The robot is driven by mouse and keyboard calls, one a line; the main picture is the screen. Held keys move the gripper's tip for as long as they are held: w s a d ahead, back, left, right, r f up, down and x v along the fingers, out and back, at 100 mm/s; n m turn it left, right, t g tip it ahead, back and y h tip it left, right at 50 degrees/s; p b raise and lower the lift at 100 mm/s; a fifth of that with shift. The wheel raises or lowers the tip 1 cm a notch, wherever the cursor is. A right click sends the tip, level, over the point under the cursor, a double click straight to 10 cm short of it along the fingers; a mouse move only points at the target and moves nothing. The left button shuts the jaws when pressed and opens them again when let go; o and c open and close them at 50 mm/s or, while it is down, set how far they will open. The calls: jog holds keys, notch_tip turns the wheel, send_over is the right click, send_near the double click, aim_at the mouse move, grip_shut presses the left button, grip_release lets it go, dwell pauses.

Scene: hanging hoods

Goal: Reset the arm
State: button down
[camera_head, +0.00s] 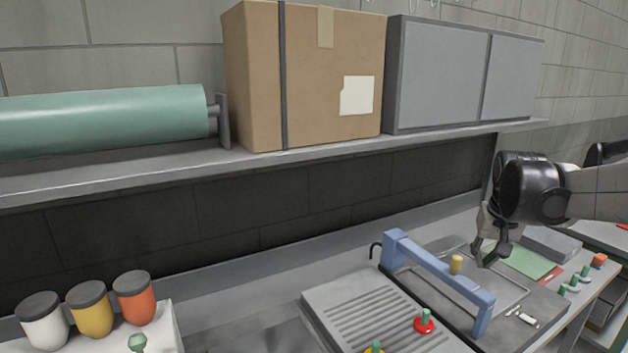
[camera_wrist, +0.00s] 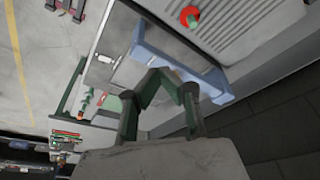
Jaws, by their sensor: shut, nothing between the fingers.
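My gripper (camera_head: 488,258) hangs from the dark wrist of my arm at the right of the head view, above the workbench. It is near the blue bridge-like frame (camera_head: 440,265), to its right and behind it. In the wrist view the fingers of my gripper (camera_wrist: 160,74) come together at their tips with nothing between them. The blue frame (camera_wrist: 170,62) lies beyond the fingertips there. Whether my gripper touches anything cannot be told, but it appears to be clear of the bench.
A shelf (camera_head: 190,172) above the bench bears a green roll (camera_head: 100,120), a cardboard box (camera_head: 300,75) and a grey cabinet (camera_head: 440,75). A ribbed grey plate (camera_head: 365,305) with a red knob (camera_head: 424,325) lies left of the frame. Lidded jars (camera_head: 92,312) stand at lower left.

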jog(key=s+a+f+n+t, duration=0.1)
jog(key=s+a+t, duration=0.1)
jog(key=s+a, duration=0.7)
jog(key=s+a+f+n+t+y, duration=0.1)
jog(key=s+a+f+n+t, duration=0.1)
jog(key=s+a, duration=0.7)
jog(key=s, duration=0.5)
jog(key=shift+s+f+b, duration=0.15)
jog(key=shift+b, duration=0.2)
